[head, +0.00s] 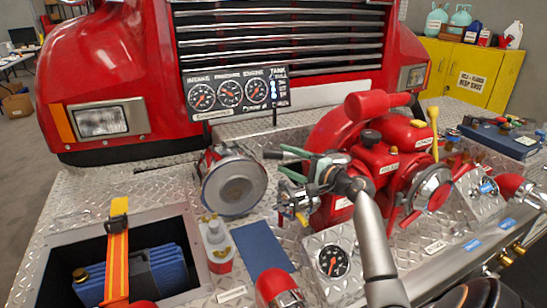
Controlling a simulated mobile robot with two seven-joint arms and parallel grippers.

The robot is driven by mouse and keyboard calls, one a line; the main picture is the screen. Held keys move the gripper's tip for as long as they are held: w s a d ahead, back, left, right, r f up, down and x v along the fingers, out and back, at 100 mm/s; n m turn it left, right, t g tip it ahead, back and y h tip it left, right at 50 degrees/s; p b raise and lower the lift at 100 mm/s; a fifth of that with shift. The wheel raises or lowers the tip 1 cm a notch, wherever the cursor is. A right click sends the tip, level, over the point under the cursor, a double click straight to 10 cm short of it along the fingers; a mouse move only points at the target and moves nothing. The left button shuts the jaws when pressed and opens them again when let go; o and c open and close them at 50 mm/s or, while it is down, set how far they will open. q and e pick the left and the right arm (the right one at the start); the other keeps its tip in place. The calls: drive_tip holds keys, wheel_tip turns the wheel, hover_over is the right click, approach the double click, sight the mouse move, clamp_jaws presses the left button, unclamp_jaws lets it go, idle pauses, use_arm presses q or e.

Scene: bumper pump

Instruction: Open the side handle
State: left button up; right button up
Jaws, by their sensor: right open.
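The red pump (398,133) stands on the diamond-plate bumper (130,195). On its left side is a small metal fitting with yellow and red parts (297,207), partly hidden by my gripper; I cannot tell for sure whether this is the side handle. A yellow lever (434,122) stands upright at the pump's right. My right gripper (276,163) is open and empty, its green-and-dark fingers pointing left, just above and in front of the fitting. No contact can be made out. My right arm covers part of the pump's front. My left gripper does not show.
A gauge panel (238,92) stands behind. A round silver-capped inlet (234,184) is left of my gripper. An open recess (62,246) holds a blue folded hose.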

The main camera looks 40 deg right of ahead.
sight(279, 157)
drive_tip(key=shift+w+a+b, duration=0.2)
drive_tip(key=shift+w+b, duration=0.4)
drive_tip(key=shift+w, duration=2.1)
drive_tip(key=shift+f, duration=0.1)
clamp_jaws()
